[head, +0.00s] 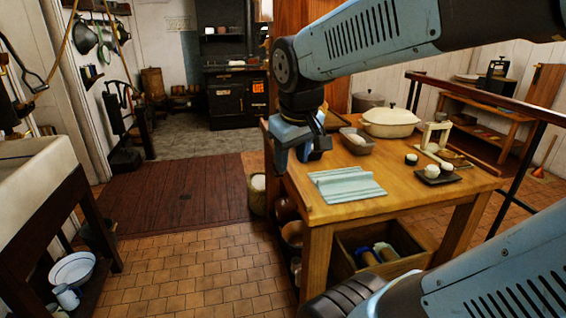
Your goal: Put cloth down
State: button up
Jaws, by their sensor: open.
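A folded pale blue-green cloth (345,185) lies flat on the wooden table (410,188), near its front left corner. It has raised folds or stripes running across it. My gripper (298,158) points down above the table's left edge, to the left of and behind the cloth. It is open, and the cloth lies apart from it. The exact gap between the fingers is hard to see at this angle.
On the table stand a grey tub (355,146), a lidded cream dish (390,122), a white frame-like stand (435,138) and a dark tray (438,175) with small cups. A dark railing (490,105) runs behind. A sink (35,180) stands left; the tiled floor between is clear.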

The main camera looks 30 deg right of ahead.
jog(key=s+a+r+m+t+y, duration=0.1)
jog(key=s+a, duration=0.3)
jog(key=shift+s+a+r+m+t, duration=0.2)
jog(key=shift+r+m+t, duration=0.1)
jog(key=shift+t, duration=0.1)
dwell(0.9)
